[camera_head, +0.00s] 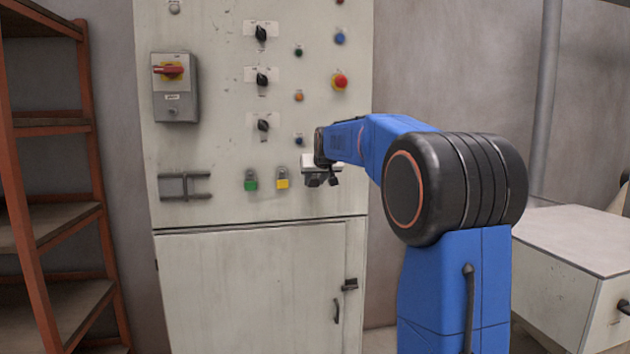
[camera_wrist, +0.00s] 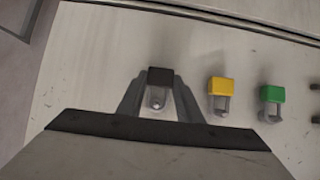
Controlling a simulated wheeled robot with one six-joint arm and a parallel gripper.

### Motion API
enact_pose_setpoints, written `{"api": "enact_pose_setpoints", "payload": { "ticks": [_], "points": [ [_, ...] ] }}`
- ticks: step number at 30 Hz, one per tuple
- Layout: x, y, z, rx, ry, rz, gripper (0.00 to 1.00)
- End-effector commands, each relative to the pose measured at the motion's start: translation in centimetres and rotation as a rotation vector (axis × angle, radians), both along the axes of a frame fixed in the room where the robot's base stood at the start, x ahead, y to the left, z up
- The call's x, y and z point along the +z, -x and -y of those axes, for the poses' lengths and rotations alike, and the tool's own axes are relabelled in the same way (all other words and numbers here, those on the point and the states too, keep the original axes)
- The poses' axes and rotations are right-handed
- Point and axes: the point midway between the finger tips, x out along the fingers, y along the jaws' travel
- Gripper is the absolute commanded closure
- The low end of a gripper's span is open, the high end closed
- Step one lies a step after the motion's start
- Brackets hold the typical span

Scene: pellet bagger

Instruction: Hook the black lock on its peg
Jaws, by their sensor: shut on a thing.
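The black lock (camera_wrist: 160,75) is held between the two fingers of my gripper (camera_wrist: 158,96) in the wrist view, where the panel appears upside down. Its metal shackle points toward my palm. The round end of a peg (camera_wrist: 156,103) shows within the shackle's outline; I cannot tell whether the shackle is over the peg or only in front of it. In the head view my gripper (camera_head: 321,178) is close to the cabinet front, right of the yellow lock, and the arm and gripper largely hide the black lock.
A yellow lock (camera_head: 282,179) and a green lock (camera_head: 251,180) hang on the cabinet (camera_head: 210,215) to the left. They also show in the wrist view as the yellow lock (camera_wrist: 222,88) and green lock (camera_wrist: 271,94). Switches and buttons (camera_head: 340,81) are above. An orange rack (camera_head: 108,230) stands left.

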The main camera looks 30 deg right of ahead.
Motion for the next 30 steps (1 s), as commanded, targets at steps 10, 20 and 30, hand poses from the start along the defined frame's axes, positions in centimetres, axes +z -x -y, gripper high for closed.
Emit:
{"api": "enact_pose_setpoints", "payload": {
  "ticks": [10, 20, 30],
  "points": [
    [0.0, 0.0, 0.0, 0.0, 0.0, 0.0, 0.9],
    [0.0, 0.0, 0.0, 0.0, 0.0, 0.0, 0.46],
    [1.1, 1.4, -0.4, 0.0, 0.0, 0.001, 0.46]
  ]
}}
